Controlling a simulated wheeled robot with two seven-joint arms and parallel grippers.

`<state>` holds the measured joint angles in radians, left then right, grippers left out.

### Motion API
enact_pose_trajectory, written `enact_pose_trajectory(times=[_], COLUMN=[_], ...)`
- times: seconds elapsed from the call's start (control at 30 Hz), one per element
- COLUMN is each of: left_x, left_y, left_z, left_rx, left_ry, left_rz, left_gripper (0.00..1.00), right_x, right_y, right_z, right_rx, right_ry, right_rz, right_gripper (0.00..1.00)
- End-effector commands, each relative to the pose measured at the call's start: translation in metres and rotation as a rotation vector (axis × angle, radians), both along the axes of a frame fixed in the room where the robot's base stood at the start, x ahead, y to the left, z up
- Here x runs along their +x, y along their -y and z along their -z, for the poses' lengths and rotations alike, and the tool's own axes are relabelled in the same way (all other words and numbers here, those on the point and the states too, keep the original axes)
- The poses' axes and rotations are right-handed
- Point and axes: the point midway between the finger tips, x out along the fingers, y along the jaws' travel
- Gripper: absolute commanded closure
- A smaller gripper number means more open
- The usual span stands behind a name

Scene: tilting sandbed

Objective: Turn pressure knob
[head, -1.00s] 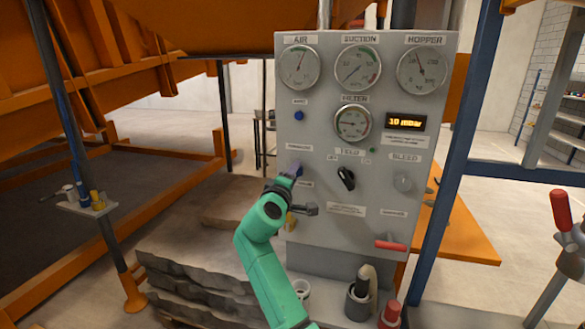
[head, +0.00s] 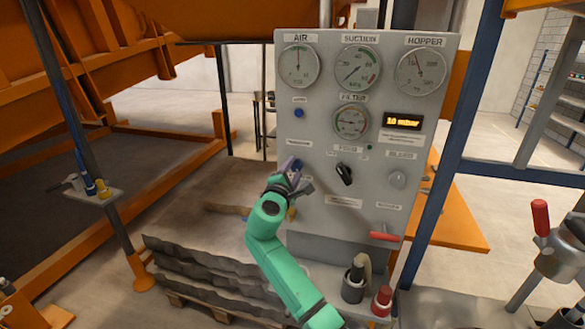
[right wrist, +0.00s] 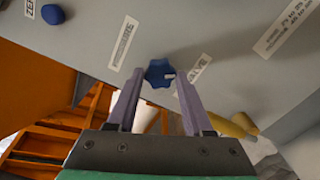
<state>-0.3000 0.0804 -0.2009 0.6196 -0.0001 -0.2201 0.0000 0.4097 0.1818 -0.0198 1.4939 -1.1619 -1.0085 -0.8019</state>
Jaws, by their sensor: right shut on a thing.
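The grey control panel (head: 390,225) stands upright in front of me. The pressure knob, a blue lobed knob (right wrist: 160,73), sits on its left part between two labels. My right gripper (head: 289,168) reaches it from below, and in the right wrist view the two fingers (right wrist: 158,85) lie on either side of the knob, shut on it. In the head view the gripper mostly hides the knob. The AIR gauge (head: 299,66) needle points nearly straight up. My left gripper is not in view.
The panel also has a small blue button (head: 299,113), a black selector (head: 344,174), a grey bleed knob (head: 397,179), a red-handled valve (head: 384,237) and a display (head: 403,121) reading 10 mbar. A blue post (head: 450,150) stands close at right.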

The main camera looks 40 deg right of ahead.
Motion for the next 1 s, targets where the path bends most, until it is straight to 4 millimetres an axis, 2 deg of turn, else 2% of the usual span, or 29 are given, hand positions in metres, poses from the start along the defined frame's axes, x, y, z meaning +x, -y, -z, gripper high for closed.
enact_pose_trajectory(times=[0.03,0.4,0.43,0.5,0.83,1.0], left_x=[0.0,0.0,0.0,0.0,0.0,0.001], left_y=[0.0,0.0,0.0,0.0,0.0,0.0], left_z=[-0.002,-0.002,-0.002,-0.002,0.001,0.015], left_rx=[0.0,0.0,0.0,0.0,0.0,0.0], left_ry=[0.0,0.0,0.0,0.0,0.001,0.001], left_rz=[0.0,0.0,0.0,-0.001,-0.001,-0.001], left_gripper=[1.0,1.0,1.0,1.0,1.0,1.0], right_x=[-0.001,-0.001,-0.001,-0.001,-0.002,-0.016], right_y=[0.002,0.002,0.002,0.002,-0.002,-0.023], right_z=[-0.011,-0.011,-0.012,-0.011,-0.004,0.001], right_rx=[-0.016,-0.018,-0.018,-0.016,-0.009,-0.006], right_ry=[0.014,0.014,0.014,0.012,0.004,0.005], right_rz=[0.003,0.002,0.002,0.002,0.0,-0.002], right_gripper=[1.0,1.0,0.38,0.19,0.19,0.19])
